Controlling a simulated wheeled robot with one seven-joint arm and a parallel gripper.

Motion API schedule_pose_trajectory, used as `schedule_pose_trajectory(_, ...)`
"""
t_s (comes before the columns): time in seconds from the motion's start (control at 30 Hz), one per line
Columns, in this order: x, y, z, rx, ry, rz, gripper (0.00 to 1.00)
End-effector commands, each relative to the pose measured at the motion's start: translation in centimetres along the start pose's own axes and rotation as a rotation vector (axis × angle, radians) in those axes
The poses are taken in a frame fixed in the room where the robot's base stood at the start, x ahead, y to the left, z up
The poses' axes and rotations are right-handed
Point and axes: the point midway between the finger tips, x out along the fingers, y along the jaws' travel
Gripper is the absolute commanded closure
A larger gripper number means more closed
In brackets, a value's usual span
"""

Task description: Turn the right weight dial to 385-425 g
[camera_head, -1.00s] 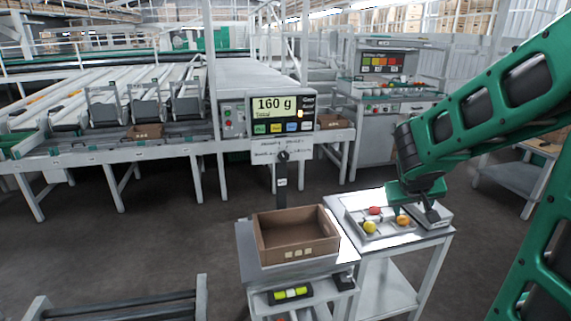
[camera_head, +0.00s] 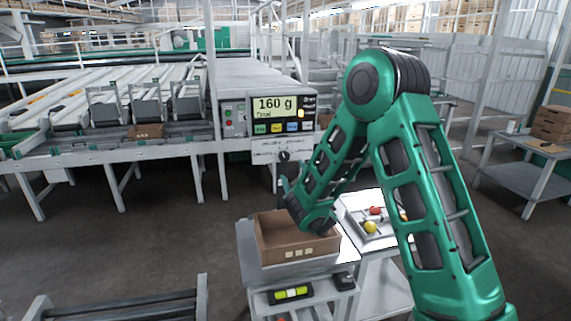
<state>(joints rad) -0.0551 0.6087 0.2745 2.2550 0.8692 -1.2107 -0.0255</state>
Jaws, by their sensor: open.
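The dial (camera_head: 284,156) is a dark round knob on a white scale plate below the weight display (camera_head: 273,104). The display reads 160 g. The scale marks and the knob's pointer are too small to read, and no second dial can be made out. My arm bends down from an elbow at the upper right, with its wrist over the cardboard box. My gripper (camera_head: 285,184) is small, dark and partly hidden by the wrist. It is just below the dial, empty and open; whether it touches anything cannot be told.
An open cardboard box (camera_head: 260,247) sits on a scale stand below my wrist. Right of it, a table holds a tray (camera_head: 372,236) with a red and a yellow tomato, partly covered by my arm. Conveyor lanes (camera_head: 85,100) run at left. The floor at front left has a roller frame (camera_head: 125,306).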

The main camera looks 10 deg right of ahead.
Motion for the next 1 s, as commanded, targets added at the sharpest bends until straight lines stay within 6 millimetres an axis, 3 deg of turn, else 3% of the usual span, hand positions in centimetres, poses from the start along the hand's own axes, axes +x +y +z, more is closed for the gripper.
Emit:
schedule_pose_trajectory(0.3, 2.5, 0.2, 0.1, 0.0, -0.001, 0.004, 0.47)
schedule_pose_trajectory(0.73, 8.8, 0.1, 0.1, 0.001, -0.002, 0.004, 0.47)
schedule_pose_trajectory(1.0, 10.3, 0.1, 0.1, 0.0, -0.002, 0.003, 0.47)
